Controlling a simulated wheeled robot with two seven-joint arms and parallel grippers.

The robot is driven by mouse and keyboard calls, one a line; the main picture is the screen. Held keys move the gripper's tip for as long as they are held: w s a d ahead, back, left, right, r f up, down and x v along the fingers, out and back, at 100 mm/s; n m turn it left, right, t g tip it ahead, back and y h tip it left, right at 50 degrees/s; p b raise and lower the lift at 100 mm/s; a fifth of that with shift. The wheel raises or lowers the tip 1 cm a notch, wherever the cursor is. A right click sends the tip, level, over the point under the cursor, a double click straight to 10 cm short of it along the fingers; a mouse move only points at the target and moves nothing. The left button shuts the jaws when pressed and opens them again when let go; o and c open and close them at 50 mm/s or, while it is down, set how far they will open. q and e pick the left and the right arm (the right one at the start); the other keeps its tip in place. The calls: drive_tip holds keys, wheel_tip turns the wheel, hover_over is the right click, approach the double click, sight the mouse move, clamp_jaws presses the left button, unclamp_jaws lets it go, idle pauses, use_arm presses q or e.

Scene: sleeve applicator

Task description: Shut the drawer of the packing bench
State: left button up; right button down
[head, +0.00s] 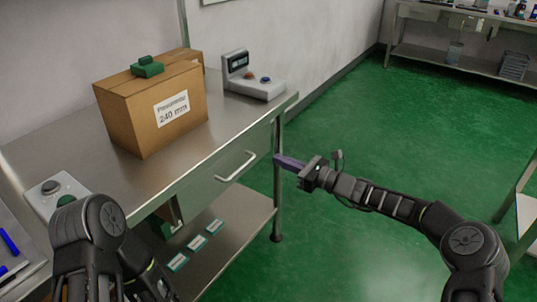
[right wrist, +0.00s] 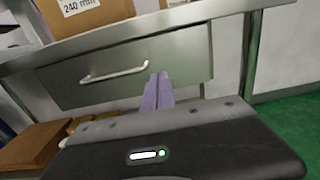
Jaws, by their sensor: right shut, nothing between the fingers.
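The packing bench (head: 150,172) is a steel table on the left in the head view. Its drawer (head: 222,173) has a grey front with a pale bar handle (head: 236,166), just under the bench top. The drawer front looks level or nearly level with the bench edge; I cannot tell whether a small gap is left. My right gripper (head: 279,160) is shut and empty, its purple fingers pointing at the right end of the drawer front. In the right wrist view, the fingers (right wrist: 158,88) overlap the drawer front (right wrist: 165,60) right of the handle (right wrist: 113,75); contact is unclear. My left gripper is not visible.
A cardboard box (head: 135,118) labelled 240 mm, with a green item (head: 147,67) on top, and a grey device (head: 252,82) stand on the bench. A lower shelf (head: 233,230) holds small green-and-white cards.

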drive_tip(key=v, duration=0.6)
drive_tip(key=shift+p, duration=0.3)
drive_tip(key=shift+f, duration=0.1)
drive_tip(key=s+a+f+n+g+h, duration=0.15)
drive_tip(key=s+f+n+h, duration=0.25)
drive_tip(key=f, duration=0.9)
drive_tip(key=s+d+f+n+g+h, duration=0.1)
drive_tip(key=s+f+n+g+h, duration=0.2)
drive_tip(key=s+f+n, duration=0.55)
drive_tip(key=s+f+n+g+h, duration=0.35)
drive_tip(key=s+f, duration=0.75)
drive_tip(key=s, duration=0.5)
drive_tip(key=s+d+n+g, duration=0.15)
drive_tip(key=s+n, duration=0.45)
drive_tip(key=s, duration=1)
wheel_tip(320, 180, up, 20)
drive_tip(key=p, duration=2)
drive_tip(key=shift+w+a+f+n+t, duration=0.15)
drive_tip(key=shift+w+a+n+t, duration=0.05)
drive_tip(key=shift+w+n+t, duration=0.15)
